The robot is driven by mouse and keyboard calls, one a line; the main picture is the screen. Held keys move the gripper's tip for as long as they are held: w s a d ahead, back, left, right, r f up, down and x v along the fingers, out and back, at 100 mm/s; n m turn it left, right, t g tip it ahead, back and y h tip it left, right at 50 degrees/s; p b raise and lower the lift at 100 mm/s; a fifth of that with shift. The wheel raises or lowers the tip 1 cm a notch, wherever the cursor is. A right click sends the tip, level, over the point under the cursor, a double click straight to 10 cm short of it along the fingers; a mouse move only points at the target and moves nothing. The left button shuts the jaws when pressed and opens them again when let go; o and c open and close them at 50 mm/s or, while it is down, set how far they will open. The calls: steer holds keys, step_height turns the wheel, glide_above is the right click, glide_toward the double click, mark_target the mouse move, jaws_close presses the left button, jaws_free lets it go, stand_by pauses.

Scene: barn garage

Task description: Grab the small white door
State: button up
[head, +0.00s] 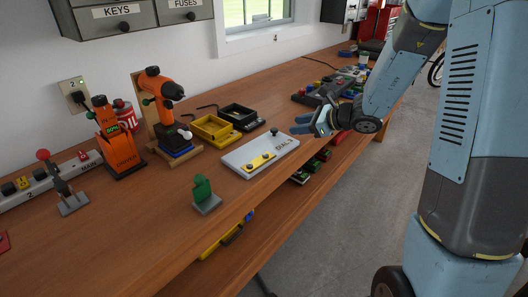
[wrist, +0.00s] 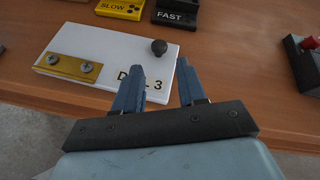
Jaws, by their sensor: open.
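The small white door (head: 272,150) lies flat on the wooden workbench, lettered "DIAL 3", with a brass hinge plate at one end and a dark round knob at the other. In the wrist view the door (wrist: 115,58) fills the upper left, its hinge plate (wrist: 74,67) at left and its knob (wrist: 159,47) just beyond my fingertips. My gripper (head: 299,124) is open and empty at the door's knob end. In the wrist view the fingers (wrist: 159,68) point toward the knob, with the left one overlapping the lettering. I cannot tell the height gap.
A yellow SLOW tray (head: 213,131) and a black FAST tray (head: 240,116) sit just behind the door. A green piece on a grey base (head: 204,192) stands in front. An orange drill (head: 160,88) is at left. The bench's front edge is close to the door.

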mark_target(277, 130)
steer(key=shift+x, duration=4.3)
steer(key=shift+s+f, duration=0.1)
steer(key=shift+f, duration=0.05)
jaws_close()
